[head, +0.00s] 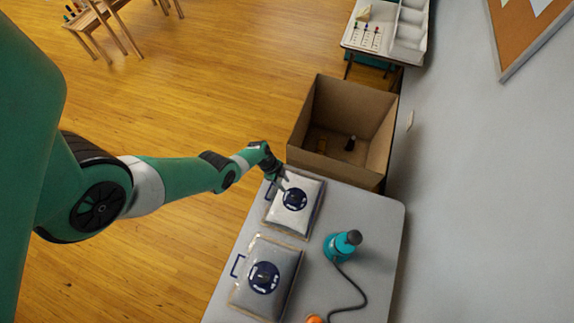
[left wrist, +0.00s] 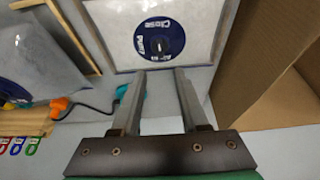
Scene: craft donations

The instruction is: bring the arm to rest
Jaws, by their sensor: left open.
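My left arm reaches in from the left in the head view. Its gripper (head: 282,184) is above the far end of a clear-fronted bag (head: 292,218) with a round dark blue disc. In the left wrist view the gripper (left wrist: 160,72) is open, with nothing between its two fingers. The bag (left wrist: 204,48) lies just beyond the fingertips there, its disc reading "Close". Whether the fingers touch the bag cannot be told. My right gripper is not in view.
A second similar bag (head: 248,291), a teal pump (head: 338,249) with a black hose and an orange end (head: 314,319) are on the pale table (head: 376,214). An open cardboard box (head: 312,163) stands beyond the table, holding small dark items. Wooden floor lies left.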

